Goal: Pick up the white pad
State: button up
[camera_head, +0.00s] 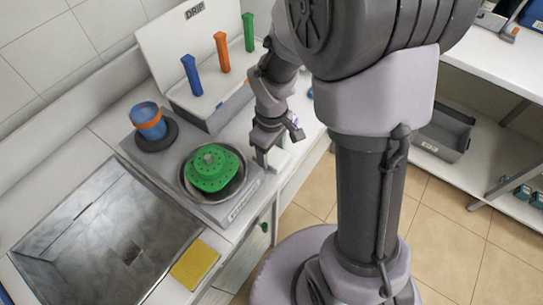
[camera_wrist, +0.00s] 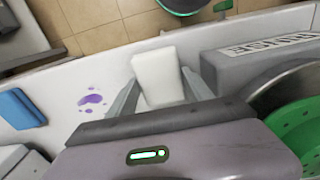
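The white pad (camera_wrist: 160,72) lies on the white counter and shows between the two fingers of my gripper (camera_wrist: 159,80) in the wrist view. The fingers are spread, one on each side of the pad. They are close to its sides, and I cannot see clear contact. In the head view my gripper (camera_head: 266,157) points down at the counter's front part, and the pad (camera_head: 280,158) shows as a small white patch beside the fingers, partly hidden by them.
A grey labelled station holds a bowl with a green perforated piece (camera_head: 212,170) beside my gripper. A blue cup (camera_head: 148,121), a sink (camera_head: 100,240) and a yellow sponge (camera_head: 195,265) stand farther left. Purple spots (camera_wrist: 92,100) and a blue block (camera_wrist: 20,108) are on the counter.

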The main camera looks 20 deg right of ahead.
aim_at(272, 155)
jog(key=c, duration=0.4)
notch_tip(272, 155, up, 10)
jog(key=p, duration=0.4)
